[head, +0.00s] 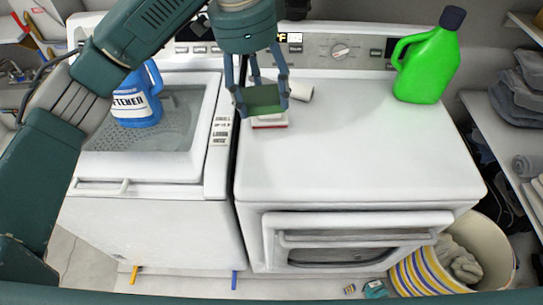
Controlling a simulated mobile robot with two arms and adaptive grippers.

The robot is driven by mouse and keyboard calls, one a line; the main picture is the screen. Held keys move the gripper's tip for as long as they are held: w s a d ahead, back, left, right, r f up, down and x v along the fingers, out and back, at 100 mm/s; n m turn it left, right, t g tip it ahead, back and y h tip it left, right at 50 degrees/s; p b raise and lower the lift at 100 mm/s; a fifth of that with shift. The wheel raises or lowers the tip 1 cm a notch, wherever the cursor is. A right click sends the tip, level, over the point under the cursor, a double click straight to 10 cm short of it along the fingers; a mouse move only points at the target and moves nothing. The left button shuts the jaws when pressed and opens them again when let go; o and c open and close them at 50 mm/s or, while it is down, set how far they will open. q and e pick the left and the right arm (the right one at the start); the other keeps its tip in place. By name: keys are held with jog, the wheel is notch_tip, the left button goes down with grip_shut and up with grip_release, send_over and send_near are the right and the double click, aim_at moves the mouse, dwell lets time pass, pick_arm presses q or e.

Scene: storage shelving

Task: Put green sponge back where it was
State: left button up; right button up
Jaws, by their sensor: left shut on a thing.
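The green sponge (262,99) is a dark green block between the fingers of my left gripper (260,95). The gripper points down and is shut on the sponge. It is over the left back part of the white dryer top (370,150). Just below the sponge is a small red and white block (269,122) on the dryer top. I cannot tell whether the sponge touches it. My right gripper is not in view.
A white cylinder (301,91) lies beside the gripper. A green jug (428,62) stands at the dryer's back right. A blue bottle (139,100) stands on the washer lid (181,125) at left. The dryer's middle and front are clear. A striped basket (420,276) stands on the floor.

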pick_arm(q)
jog(key=shift+d+r+m, duration=0.5)
jog(key=shift+d+m, duration=0.2)
jog(key=shift+d, duration=0.1)
jog(key=shift+s+d+m, duration=0.1)
jog(key=shift+d+m, duration=0.15)
jog(key=shift+m, duration=0.05)
notch_tip(320, 180, down, 14)
jog(key=p, duration=0.3)
jog(key=shift+f, duration=0.25)
jog(key=shift+f+p, duration=0.5)
jog(key=shift+f, duration=2.15)
jog(key=shift+f, duration=0.1)
jog(key=o, duration=1)
